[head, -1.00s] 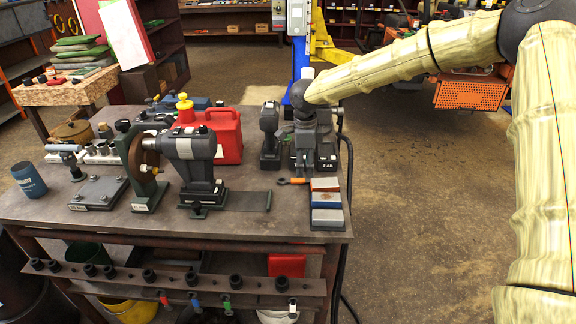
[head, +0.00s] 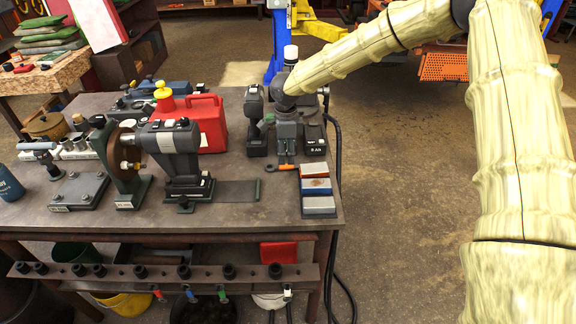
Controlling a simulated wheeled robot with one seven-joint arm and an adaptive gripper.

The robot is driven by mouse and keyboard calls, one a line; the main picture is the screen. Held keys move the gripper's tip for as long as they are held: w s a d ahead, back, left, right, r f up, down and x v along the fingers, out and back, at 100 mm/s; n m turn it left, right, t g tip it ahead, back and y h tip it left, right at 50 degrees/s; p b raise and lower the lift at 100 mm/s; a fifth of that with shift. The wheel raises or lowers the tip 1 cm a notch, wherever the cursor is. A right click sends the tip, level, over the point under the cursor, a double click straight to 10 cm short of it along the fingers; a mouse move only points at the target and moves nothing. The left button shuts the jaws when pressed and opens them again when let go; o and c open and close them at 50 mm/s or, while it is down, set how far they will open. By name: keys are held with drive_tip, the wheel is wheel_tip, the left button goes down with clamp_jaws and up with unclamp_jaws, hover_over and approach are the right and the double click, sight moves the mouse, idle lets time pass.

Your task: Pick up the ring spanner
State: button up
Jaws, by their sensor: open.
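The ring spanner (head: 285,167) lies near the right end of the workbench, just behind the sharpening stones. Its orange part and a dark ring end at its left show. My gripper (head: 287,158) points down above the spanner, its fingers open. In this view the fingertips overlap the back edge of the orange part. I cannot tell how much height is left between them, or whether they touch.
A tray of stones (head: 317,190) lies in front and right. Black battery tools (head: 255,125) stand left and right of my gripper.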

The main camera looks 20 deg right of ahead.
sight(286, 165)
drive_tip(key=f, duration=0.1)
drive_tip(key=w+f+p, duration=0.1)
drive_tip(key=f, duration=0.1)
drive_tip(key=w+f, duration=0.1)
drive_tip(key=f, duration=0.1)
drive_tip(key=shift+d, duration=0.1)
drive_tip(key=shift+s+f+p, duration=0.15)
drive_tip(key=shift+p, duration=0.2)
drive_tip(key=shift+s, duration=0.3)
drive_tip(key=shift+s+d+r, duration=0.1)
drive_tip(key=shift+s+r, duration=0.2)
drive_tip(key=shift+s, duration=0.2)
drive_tip(key=shift+w+f, duration=0.5)
drive_tip(key=shift+w, duration=0.1)
drive_tip(key=c, duration=0.8)
drive_tip(key=shift+s+r, duration=0.2)
clamp_jaws()
drive_tip(key=shift+w, duration=0.1)
